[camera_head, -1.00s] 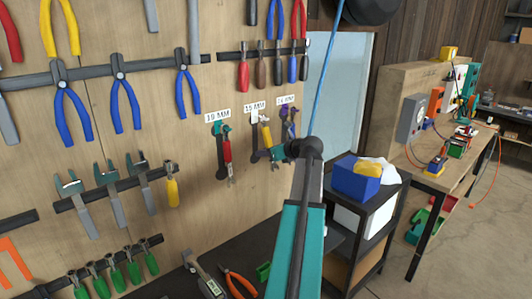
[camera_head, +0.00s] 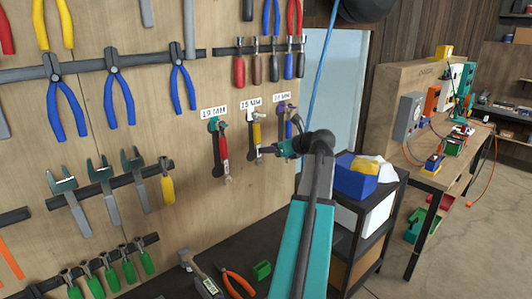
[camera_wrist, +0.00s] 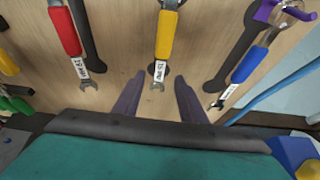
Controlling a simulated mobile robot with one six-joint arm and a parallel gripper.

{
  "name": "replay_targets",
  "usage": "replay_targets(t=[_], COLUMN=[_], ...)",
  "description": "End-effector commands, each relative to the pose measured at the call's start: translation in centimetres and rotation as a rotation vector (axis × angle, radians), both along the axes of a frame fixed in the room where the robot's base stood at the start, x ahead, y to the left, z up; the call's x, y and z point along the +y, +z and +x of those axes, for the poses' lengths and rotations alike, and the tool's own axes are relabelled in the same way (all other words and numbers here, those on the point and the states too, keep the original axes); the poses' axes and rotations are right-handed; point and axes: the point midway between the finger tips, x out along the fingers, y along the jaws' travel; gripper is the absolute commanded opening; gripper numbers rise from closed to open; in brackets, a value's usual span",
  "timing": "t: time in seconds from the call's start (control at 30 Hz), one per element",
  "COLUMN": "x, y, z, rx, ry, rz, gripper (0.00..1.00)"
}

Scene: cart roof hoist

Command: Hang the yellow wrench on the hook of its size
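The yellow wrench (camera_head: 257,134) hangs upright on the middle hook of the pegboard, under the middle size label (camera_head: 251,101). It also shows in the wrist view (camera_wrist: 166,38), lower jaw down, with a small white size tag too small to read surely. My gripper (camera_wrist: 160,76) is open and empty, its two purple fingers apart on either side of the wrench's lower end, which neither visibly touches. In the head view my gripper (camera_head: 284,147) is just right of the wrench, partly hidden by my arm. The hook's tip is hard to make out.
A red-handled wrench (camera_head: 223,147) hangs to the left under a 19 MM label (camera_head: 213,112), and a blue wrench (camera_wrist: 250,64) hangs to the right on a purple hook (camera_wrist: 268,11). A blue bin (camera_head: 357,181) stands on a cart at right.

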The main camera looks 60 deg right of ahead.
Motion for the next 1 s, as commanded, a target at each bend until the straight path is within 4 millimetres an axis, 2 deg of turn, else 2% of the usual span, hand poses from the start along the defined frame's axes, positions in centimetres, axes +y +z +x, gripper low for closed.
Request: replay_targets(t=[0.3,0.5,0.7,1.0], x=[1.4,2.0,2.3,2.3], y=[1.7,2.7,3.2,3.3], z=[-4.2,-6.2,-7.0,-7.0], rx=[0.000,-0.001,0.000,0.000], ry=[-0.001,-0.002,0.001,0.000], rz=[-0.002,-0.001,0.001,0.001], gripper=[0.38,0.38,0.38,0.38])
